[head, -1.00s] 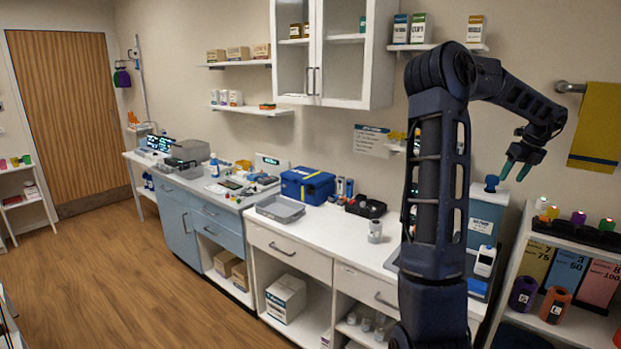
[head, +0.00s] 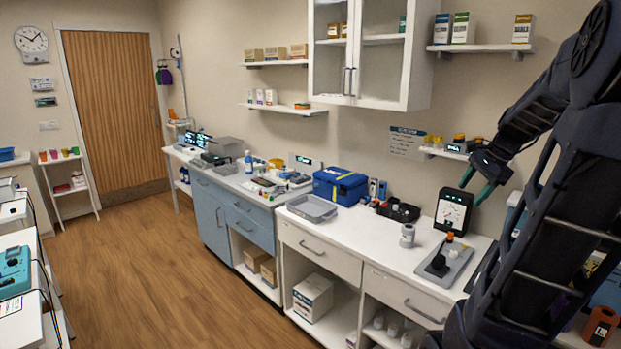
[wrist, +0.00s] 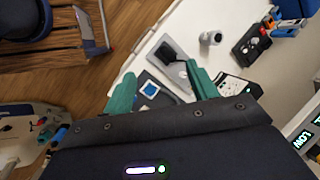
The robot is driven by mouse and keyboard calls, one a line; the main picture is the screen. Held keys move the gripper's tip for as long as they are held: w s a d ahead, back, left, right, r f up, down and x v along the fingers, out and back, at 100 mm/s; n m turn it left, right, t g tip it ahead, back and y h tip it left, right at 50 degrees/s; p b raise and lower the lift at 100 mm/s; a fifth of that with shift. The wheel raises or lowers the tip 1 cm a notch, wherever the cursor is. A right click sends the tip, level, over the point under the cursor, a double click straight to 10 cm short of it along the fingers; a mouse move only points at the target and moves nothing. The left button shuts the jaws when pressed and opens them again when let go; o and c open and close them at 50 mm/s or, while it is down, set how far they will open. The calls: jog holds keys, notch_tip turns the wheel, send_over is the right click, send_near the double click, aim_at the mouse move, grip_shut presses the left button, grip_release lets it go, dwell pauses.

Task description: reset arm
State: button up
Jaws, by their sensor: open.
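My gripper (head: 474,187) is at the right in the head view, held in the air above the counter by my dark blue arm. Its two green fingers are apart with nothing between them. In the wrist view my gripper (wrist: 160,92) shows both green fingers spread, with the white counter and a grey tray below. My arm is bent, and its upper links fill the right side of the head view.
A small wall shelf (head: 446,154) is close to my gripper. A blue case (head: 340,186) stands farther left. The wooden floor (head: 150,260) is clear.

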jog(key=s+a+f+n+t+h, duration=0.1)
jog(key=s+a+f+n+h, duration=0.2)
jog(key=s+a+n, duration=1)
jog(key=shift+s+a+n+t, duration=0.3)
jog(key=shift+a+n, duration=1)
jog(key=shift+a, duration=1)
